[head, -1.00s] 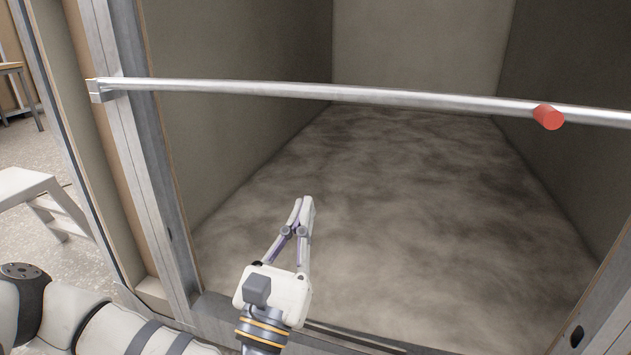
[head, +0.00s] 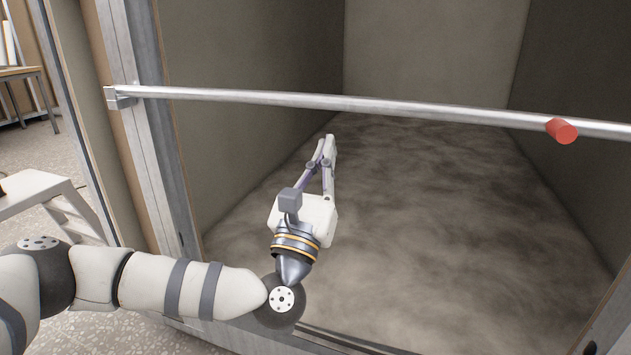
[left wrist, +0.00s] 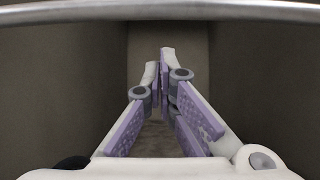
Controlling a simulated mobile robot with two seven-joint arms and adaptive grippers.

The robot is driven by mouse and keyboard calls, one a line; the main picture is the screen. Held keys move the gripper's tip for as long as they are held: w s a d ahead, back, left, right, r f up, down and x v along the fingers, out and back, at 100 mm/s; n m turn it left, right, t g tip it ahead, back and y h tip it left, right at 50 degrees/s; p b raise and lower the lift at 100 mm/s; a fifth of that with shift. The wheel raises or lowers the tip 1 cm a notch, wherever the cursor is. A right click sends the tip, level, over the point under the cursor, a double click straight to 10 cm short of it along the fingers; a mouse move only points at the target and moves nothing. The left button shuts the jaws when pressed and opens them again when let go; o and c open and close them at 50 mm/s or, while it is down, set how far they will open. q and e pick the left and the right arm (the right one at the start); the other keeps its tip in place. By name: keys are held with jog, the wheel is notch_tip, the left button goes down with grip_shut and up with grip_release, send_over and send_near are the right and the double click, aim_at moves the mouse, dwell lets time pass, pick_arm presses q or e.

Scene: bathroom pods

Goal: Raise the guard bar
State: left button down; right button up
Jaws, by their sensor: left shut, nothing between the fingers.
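The guard bar (head: 400,107) is a long metal tube lying across the pod opening, nearly level in the head view. Its left end sits in a bracket (head: 121,97) on the door post. A red knob (head: 561,131) sticks out from it toward the right; its right end runs out of the picture. The bar (left wrist: 200,10) also crosses the top of the left wrist view. My left gripper (head: 328,140) is shut and empty, pointing into the opening, just under the bar in the head view. In the wrist view its fingertips (left wrist: 160,58) meet. My right gripper is not in view.
Metal door posts (head: 150,160) frame the opening on both sides, with a low sill (head: 345,340) at the bottom. The pod floor (head: 430,220) inside is bare. A pale step stool (head: 45,195) stands outside at the left.

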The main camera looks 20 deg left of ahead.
pick_arm(q)
jog(key=shift+w+r+p, duration=0.2)
jog(key=shift+r+p, duration=0.1)
jog(key=shift+r, duration=1.25)
